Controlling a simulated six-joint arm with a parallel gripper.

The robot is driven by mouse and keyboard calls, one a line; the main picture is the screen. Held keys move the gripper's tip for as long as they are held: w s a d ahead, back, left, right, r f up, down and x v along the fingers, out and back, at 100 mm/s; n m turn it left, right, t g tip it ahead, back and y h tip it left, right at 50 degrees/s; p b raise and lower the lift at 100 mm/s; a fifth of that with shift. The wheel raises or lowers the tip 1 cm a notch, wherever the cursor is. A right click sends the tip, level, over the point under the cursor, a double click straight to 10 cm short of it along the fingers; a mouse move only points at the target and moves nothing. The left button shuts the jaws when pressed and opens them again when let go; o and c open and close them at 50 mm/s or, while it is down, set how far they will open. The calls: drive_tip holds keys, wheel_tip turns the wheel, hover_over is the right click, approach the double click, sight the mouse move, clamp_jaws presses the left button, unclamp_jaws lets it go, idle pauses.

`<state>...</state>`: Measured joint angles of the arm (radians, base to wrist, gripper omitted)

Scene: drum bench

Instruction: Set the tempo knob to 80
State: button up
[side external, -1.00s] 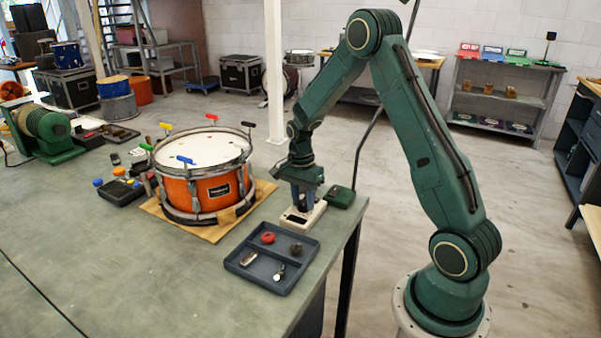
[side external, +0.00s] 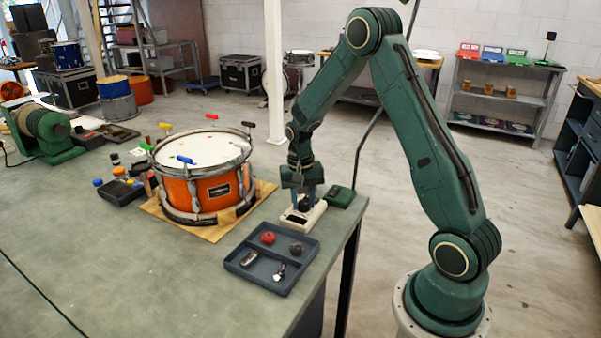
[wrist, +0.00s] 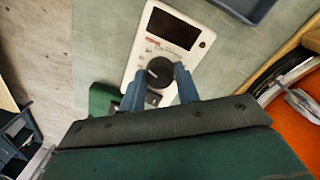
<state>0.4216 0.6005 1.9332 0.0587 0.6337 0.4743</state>
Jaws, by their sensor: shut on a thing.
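The tempo device is a small white box with a dark display (wrist: 172,32), and it lies on the bench. In the side external view its white case (side external: 294,222) shows under my gripper (side external: 305,203). The black tempo knob (wrist: 158,74) with a pale pointer mark sits below the display in the wrist view. My gripper (wrist: 160,85) points down, its two blue fingers on either side of the knob and shut on it. The scale marks around the knob and the display reading are too small to read.
An orange drum (side external: 205,190) stands on a board left of the device. A dark tray (side external: 270,284) with small parts lies in front. A green box (side external: 339,196) sits close on the right, near the bench edge. Bare bench lies at front left.

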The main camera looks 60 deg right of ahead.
sight(301, 203)
drive_tip(key=shift+n, duration=1)
drive_tip(key=o, duration=1)
drive_tip(key=shift+c, duration=0.2)
drive_tip(key=shift+r, duration=0.1)
wheel_tip(301, 203, up, 14)
drive_tip(key=shift+w+a, duration=0.25)
